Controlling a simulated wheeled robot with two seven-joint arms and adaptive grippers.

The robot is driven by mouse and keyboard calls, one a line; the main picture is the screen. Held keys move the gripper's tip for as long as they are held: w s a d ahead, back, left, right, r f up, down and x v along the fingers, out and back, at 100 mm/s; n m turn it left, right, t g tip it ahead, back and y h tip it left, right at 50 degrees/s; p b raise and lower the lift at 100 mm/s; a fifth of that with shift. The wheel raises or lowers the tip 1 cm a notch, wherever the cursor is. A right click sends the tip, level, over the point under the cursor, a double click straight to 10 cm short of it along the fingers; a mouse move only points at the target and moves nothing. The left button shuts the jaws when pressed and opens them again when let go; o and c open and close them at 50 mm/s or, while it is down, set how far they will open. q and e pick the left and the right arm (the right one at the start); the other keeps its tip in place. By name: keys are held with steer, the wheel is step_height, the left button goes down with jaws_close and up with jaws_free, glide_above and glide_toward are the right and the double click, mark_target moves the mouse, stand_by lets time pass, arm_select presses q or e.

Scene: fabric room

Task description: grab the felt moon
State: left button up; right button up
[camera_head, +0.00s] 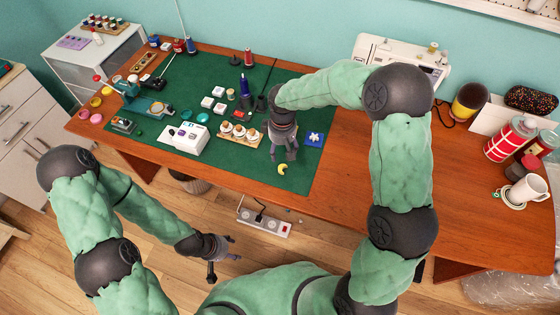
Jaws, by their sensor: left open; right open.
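The felt moon (283,169) is a small yellow crescent. It lies on the green mat (235,171) close to the mat's front right part. My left gripper (219,270) is open and empty, low in front of the table over the floor.
A blue square with a white shape (314,139) lies right of my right gripper. A wooden tray with round items (240,135) and a white box (185,138) stand to the left. A power strip (264,221) is below the table's front edge.

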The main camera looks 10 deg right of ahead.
steer(key=b, duration=0.2)
glide_above(283, 168)
step_height(283, 168, down, 6)
steer(key=shift+r, duration=0.25)
step_height(283, 168, down, 5)
steer(key=shift+r+b, duration=0.15)
steer(key=shift+b, duration=0.65)
steer(key=c, duration=0.8)
